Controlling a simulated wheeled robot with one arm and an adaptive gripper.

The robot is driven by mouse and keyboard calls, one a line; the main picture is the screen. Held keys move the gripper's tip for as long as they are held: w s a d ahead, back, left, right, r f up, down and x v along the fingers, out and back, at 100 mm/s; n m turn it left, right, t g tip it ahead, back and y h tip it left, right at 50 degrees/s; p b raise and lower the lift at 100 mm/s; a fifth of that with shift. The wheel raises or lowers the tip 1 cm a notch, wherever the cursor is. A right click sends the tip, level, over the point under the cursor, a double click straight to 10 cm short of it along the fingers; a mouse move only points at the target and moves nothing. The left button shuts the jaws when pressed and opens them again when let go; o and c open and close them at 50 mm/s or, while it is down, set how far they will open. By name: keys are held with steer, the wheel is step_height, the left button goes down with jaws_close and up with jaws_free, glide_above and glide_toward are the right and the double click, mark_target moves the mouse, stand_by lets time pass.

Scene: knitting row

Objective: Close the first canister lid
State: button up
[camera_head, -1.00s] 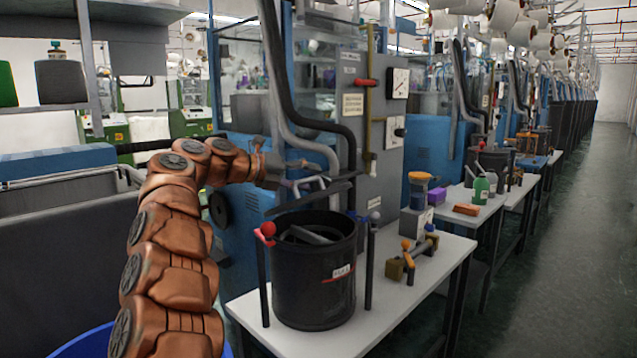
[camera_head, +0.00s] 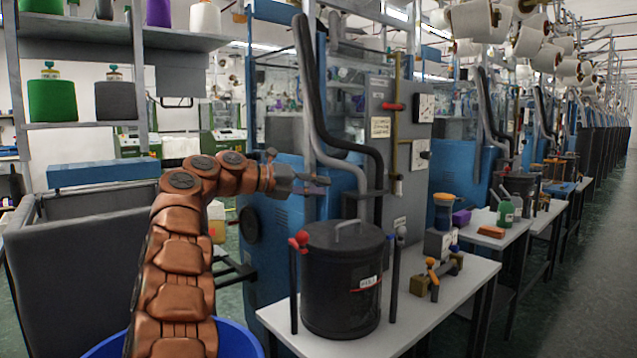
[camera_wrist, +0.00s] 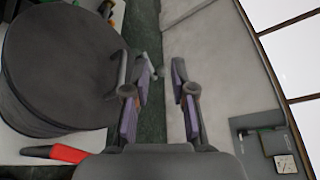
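The first canister (camera_head: 340,295) is a black drum with a small white label, upright at the near end of the white table. Its dark round lid (camera_head: 318,235), with a grey bar handle (camera_head: 347,226), lies flat across the top and covers the opening. In the wrist view the lid (camera_wrist: 60,55) fills the upper left, beside the fingers. My gripper (camera_head: 318,184) is up above the lid's back left side, apart from it in the head view. In the wrist view my gripper (camera_wrist: 162,80) has its fingers spread, with nothing between them.
A red-knobbed post (camera_head: 300,240) stands left of the canister and a dark post (camera_head: 394,280) right of it. A brass-coloured fitting (camera_head: 437,276) lies on the white table (camera_head: 465,290). A machine with hoses (camera_head: 350,160) rises behind. The aisle floor (camera_head: 575,300) at right is clear.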

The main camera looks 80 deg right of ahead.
steer(key=shift+w+a+r, duration=0.15)
steer(key=shift+a, duration=0.25)
steer(key=shift+w+a+r, duration=0.15)
steer(key=shift+a, duration=0.2)
stand_by(0.4)
